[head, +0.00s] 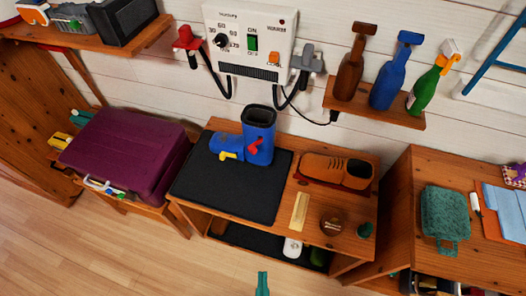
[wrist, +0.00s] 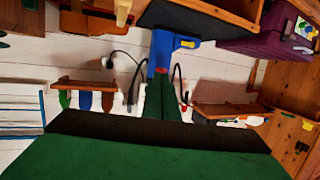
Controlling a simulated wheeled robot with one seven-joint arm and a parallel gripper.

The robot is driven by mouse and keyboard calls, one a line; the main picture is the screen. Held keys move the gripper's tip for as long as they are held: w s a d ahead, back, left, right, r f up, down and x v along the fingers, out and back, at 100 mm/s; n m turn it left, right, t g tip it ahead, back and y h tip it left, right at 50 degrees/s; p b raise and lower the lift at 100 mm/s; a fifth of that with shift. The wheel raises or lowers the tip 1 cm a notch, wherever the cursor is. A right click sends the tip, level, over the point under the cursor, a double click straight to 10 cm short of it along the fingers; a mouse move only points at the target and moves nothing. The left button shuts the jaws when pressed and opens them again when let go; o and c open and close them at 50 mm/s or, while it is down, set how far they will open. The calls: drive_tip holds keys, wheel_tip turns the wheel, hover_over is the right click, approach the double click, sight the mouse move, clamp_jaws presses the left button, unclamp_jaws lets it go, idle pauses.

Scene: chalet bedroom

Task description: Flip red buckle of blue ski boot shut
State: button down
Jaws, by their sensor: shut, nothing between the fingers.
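The blue ski boot (head: 262,122) stands upright at the back of a black mat on the wooden bench, its toe pointing left. Its red buckle (head: 254,146) is on the near side of the shaft and seems to stick out; its exact angle is too small to tell. A yellow buckle (head: 229,155) is lower, on the foot. My gripper (head: 263,275) is shut and empty at the bottom of the head view, well short of the boot. In the wrist view the boot (wrist: 160,48) appears upside down beyond my fingertips (wrist: 161,82), which partly hide it.
The black mat (head: 225,195) has free room before the boot. A brown shoe (head: 325,168), brush (head: 299,211) and round tin (head: 331,224) are to its right. A purple case (head: 125,150) is left. A wall dryer (head: 250,40) with hoses hangs above.

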sight(255, 153)
drive_tip(key=w+d+f+m+g, duration=0.1)
drive_tip(key=w+d+f+m, duration=0.25)
drive_tip(key=f, duration=0.25)
drive_tip(key=w+d+f+m+g, duration=0.2)
drive_tip(key=w+f+m, duration=0.15)
drive_tip(key=f, duration=0.25)
drive_tip(key=w+m+y, duration=0.1)
drive_tip(key=w, duration=0.3)
drive_tip(key=w+d+f+m+y, duration=0.1)
drive_tip(key=w, duration=0.3)
drive_tip(key=w+m+y, duration=0.1)
drive_tip(key=w, duration=0.3)
drive_tip(key=shift+d+f+m+y, duration=0.25)
drive_tip(key=shift+f+m+y, duration=0.15)
drive_tip(key=w+d+r+y, duration=0.1)
drive_tip(key=w+r+y, duration=0.2)
drive_tip(key=r, duration=0.4)
drive_tip(key=w+d+r+t+y, duration=0.1)
drive_tip(key=w+r+y, duration=0.3)
drive_tip(key=r, duration=0.3)
drive_tip(key=shift+w+r+n+y, duration=0.15)
drive_tip(key=shift+r+n+y, duration=0.15)
drive_tip(key=shift+n+y, duration=0.1)
drive_tip(key=x, duration=1.4)
drive_tip(key=shift+d+r, duration=0.1)
drive_tip(key=shift+d, duration=0.05)
